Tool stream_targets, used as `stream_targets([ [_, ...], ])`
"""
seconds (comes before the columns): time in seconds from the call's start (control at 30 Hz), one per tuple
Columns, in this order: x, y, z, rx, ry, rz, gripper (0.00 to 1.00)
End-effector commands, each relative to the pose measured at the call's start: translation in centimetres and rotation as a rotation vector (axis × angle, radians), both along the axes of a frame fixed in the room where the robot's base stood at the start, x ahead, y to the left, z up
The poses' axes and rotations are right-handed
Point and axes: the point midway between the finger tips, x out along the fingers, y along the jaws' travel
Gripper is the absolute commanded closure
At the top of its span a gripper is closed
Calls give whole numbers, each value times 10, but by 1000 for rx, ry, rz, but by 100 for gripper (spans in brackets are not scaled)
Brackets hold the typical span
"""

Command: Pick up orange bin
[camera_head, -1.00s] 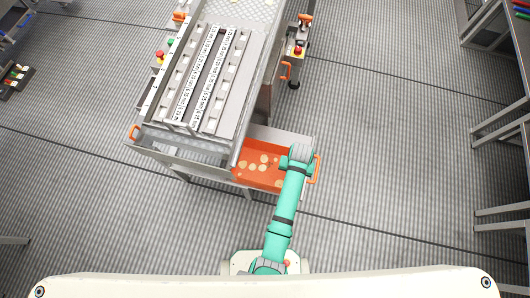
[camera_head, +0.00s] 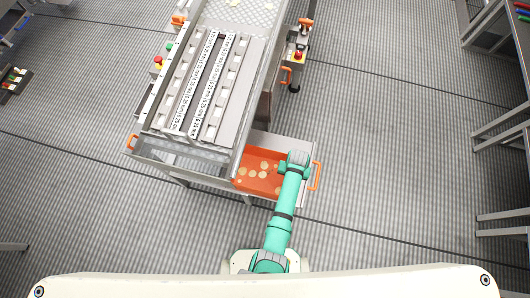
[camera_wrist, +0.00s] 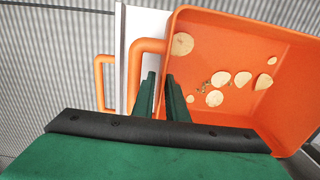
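The orange bin (camera_head: 262,184) sits in the pulled-out tray at the machine's lower end, with several pale round chips inside. In the wrist view, the bin (camera_wrist: 235,40) fills the right side, and its orange handle (camera_wrist: 149,45) stands out from its left wall. My gripper (camera_wrist: 161,75) is over the bin's left edge beside this handle, its two dark green fingers apart with a narrow gap. I cannot tell whether the fingers touch the bin. In the head view, my arm's end covers the bin's right part and hides the fingers.
The metal tray (camera_head: 300,144) surrounds the bin and has its own orange handle (camera_head: 316,176) at the right. The machine (camera_head: 203,90) stands up and left of the bin. Racks (camera_head: 502,133) stand at the far right. The floor between is clear.

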Motion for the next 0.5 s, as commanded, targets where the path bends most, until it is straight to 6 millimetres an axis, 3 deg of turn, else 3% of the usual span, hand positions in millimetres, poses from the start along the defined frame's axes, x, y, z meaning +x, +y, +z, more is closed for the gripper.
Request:
stream_targets([
  [0.2, 0, 1, -24, 0, 0, 0, 88],
  [0.5, 0, 1, -27, 0, -1, 0, 90],
])
